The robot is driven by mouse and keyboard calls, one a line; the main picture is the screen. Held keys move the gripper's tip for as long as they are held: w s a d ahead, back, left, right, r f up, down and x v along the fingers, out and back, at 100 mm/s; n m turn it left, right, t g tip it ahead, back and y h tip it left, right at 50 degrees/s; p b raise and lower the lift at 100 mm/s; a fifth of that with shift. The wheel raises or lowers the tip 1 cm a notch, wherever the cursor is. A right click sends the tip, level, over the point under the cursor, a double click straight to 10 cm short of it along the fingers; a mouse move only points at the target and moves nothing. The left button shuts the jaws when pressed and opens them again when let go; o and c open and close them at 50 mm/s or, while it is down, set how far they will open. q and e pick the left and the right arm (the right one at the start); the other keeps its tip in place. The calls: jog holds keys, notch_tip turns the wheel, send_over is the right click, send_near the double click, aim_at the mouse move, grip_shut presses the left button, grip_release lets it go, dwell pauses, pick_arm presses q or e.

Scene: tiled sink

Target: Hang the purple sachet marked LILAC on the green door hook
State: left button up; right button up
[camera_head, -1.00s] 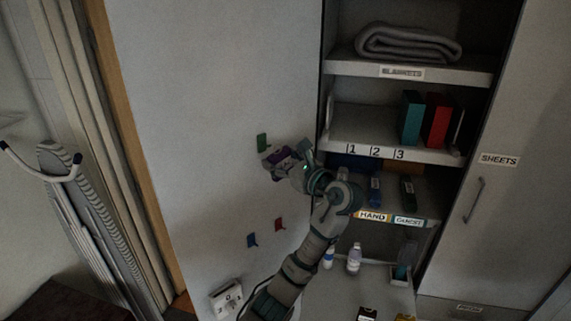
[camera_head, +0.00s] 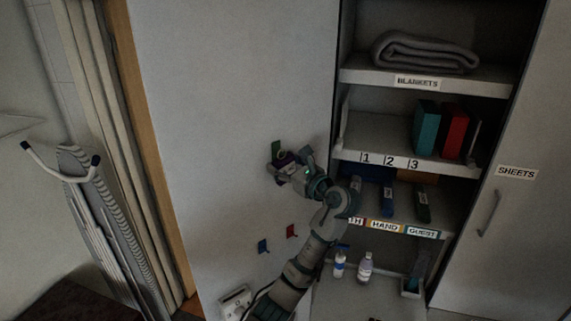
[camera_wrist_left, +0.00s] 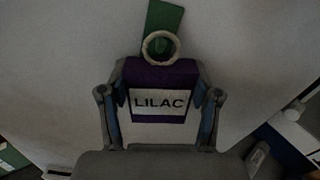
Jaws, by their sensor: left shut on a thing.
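The purple sachet (camera_head: 287,158) is held in my left gripper (camera_head: 279,169), against the pale door panel. In the left wrist view the sachet (camera_wrist_left: 160,77) is upright, its white LILAC label facing the camera, between the two fingers of the gripper (camera_wrist_left: 160,100). A pale ring (camera_wrist_left: 146,48) stands at its top edge. The green hook (camera_head: 277,146) is on the panel just above the sachet. In the left wrist view the green hook (camera_wrist_left: 164,15) is behind the ring, and green shows through the ring's opening. I cannot tell whether the ring is around the hook. My right gripper is out of view.
A blue hook (camera_head: 263,246) and a red hook (camera_head: 292,231) are lower on the panel. Open shelves with a folded blanket (camera_head: 425,54), books and bottles (camera_head: 365,267) stand to the right. The panel left of my gripper is clear.

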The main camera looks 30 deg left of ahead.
pick_arm(q)
jog(key=shift+f, duration=0.15)
jog(key=o, duration=1.2)
jog(key=shift+w, duration=0.1)
jog(key=shift+c, duration=0.2)
